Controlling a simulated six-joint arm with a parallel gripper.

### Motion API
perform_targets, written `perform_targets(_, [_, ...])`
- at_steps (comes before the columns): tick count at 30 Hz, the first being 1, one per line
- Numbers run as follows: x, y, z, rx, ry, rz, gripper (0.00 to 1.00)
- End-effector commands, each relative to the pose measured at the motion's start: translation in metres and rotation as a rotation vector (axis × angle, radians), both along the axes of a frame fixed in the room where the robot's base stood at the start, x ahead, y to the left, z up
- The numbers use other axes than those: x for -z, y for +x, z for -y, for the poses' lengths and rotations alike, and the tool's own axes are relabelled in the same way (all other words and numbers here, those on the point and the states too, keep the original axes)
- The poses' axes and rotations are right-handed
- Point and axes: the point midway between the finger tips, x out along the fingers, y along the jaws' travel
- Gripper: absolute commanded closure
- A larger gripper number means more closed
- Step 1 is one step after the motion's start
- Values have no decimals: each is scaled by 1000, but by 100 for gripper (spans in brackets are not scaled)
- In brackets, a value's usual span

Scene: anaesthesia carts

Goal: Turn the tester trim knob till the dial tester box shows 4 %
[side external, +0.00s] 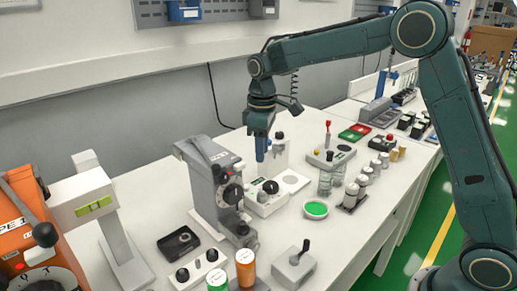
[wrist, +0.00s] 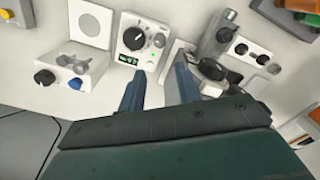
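The dial tester box looks to be the white box (wrist: 122,28) with a large black knob (wrist: 134,38), a smaller dark knob (wrist: 160,40) and a small green display (wrist: 127,59). The display is too small to read, and I cannot tell which knob is the trim knob. In the side view the white box (side external: 262,208) stands mid-bench, below my gripper (side external: 261,152). My gripper (wrist: 160,70) points down with its two blue-grey fingers apart and nothing between them. In the wrist view the fingertips lie just below the box, apart from its knobs.
A grey upright device (side external: 203,178) stands close left of the box. A white plate with a circle (side external: 292,181) lies to its right. A box with a blue knob (wrist: 75,83) stands left in the wrist view.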

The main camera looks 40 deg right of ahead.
Motion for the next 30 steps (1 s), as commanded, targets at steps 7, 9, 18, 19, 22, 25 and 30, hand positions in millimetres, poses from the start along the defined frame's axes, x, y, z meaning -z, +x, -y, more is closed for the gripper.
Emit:
perform_targets(7, [-2, 0, 0, 0, 0, 0, 67])
perform_targets(9, [-2, 0, 0, 0, 0, 0, 67])
perform_targets(18, [-1, 0, 0, -100, 0, 0, 67])
perform_targets(19, [-1, 0, 0, -123, 0, 0, 67])
perform_targets(22, [0, 0, 0, -206, -1, -1, 67])
perform_targets(25, [1, 0, 0, -274, 0, -1, 67])
perform_targets(30, [1, 0, 0, -317, 1, -1, 67])
